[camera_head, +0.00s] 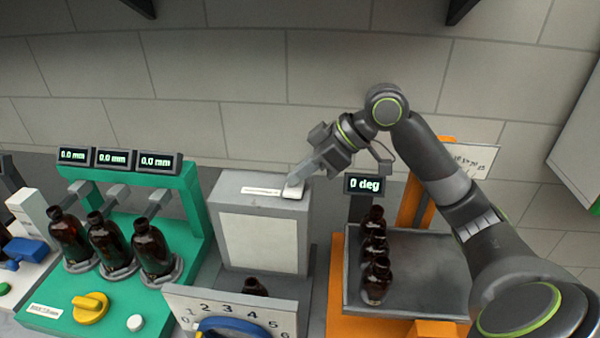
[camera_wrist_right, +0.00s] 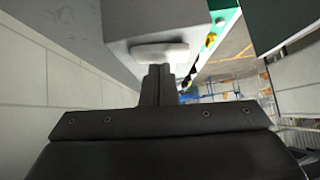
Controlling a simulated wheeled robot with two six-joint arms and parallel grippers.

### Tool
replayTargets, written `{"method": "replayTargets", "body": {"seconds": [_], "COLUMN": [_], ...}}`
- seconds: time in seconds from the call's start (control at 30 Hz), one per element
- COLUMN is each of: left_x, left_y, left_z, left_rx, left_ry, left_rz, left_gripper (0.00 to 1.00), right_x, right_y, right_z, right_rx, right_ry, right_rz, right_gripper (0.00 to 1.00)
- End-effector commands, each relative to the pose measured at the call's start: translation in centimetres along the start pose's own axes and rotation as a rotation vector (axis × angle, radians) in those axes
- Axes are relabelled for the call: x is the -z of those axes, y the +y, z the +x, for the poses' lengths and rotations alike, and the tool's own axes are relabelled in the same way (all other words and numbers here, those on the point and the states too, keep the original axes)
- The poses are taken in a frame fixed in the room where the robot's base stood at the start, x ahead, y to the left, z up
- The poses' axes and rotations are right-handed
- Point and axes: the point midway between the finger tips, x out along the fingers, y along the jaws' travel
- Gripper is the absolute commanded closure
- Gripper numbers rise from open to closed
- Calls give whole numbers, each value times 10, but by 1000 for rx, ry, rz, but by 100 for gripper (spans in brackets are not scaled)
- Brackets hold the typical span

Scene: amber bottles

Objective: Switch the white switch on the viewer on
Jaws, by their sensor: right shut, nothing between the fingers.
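The viewer (camera_head: 263,238) is a grey box with a pale front panel, standing in the middle of the head view. The white switch (camera_head: 293,191) sits at the right end of its top, beside a white label strip. My right gripper (camera_head: 297,181) is shut and empty, with its fingertips at the switch, seemingly touching it. In the right wrist view the shut fingers (camera_wrist_right: 158,72) point at the white switch (camera_wrist_right: 160,51) on the viewer's grey top (camera_wrist_right: 150,20). The fingertips hide part of the switch. My left gripper is not in view.
A green station (camera_head: 60,315) with several displays and brown bottles (camera_head: 108,243) stands left. An orange-framed tilting tray (camera_head: 430,265) with brown bottles (camera_head: 376,280) and a "0 deg" display (camera_head: 365,184) stands right. A numbered dial panel (camera_head: 180,300) and one bottle (camera_head: 255,287) are in front.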

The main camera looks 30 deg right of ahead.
Motion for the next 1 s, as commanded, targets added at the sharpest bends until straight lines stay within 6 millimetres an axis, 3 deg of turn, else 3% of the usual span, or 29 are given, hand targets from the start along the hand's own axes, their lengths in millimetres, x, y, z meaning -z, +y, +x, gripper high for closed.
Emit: {"method": "replayTargets", "body": {"seconds": [0.33, 0.7, 0.77, 1.0], "left_x": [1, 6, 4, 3], "left_y": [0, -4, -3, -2], "left_z": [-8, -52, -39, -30], "left_rx": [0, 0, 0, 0], "left_ry": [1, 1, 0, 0], "left_rz": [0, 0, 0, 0], "left_gripper": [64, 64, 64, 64], "right_x": [6, 34, 27, 26], "right_y": [0, 2, 5, 6], "right_z": [-6, -34, -37, -67], "right_rx": [0, -6, -12, -12], "right_ry": [1, 1, -1, -2], "right_rz": [1, 9, 7, 7], "right_gripper": [100, 100, 100, 100]}}
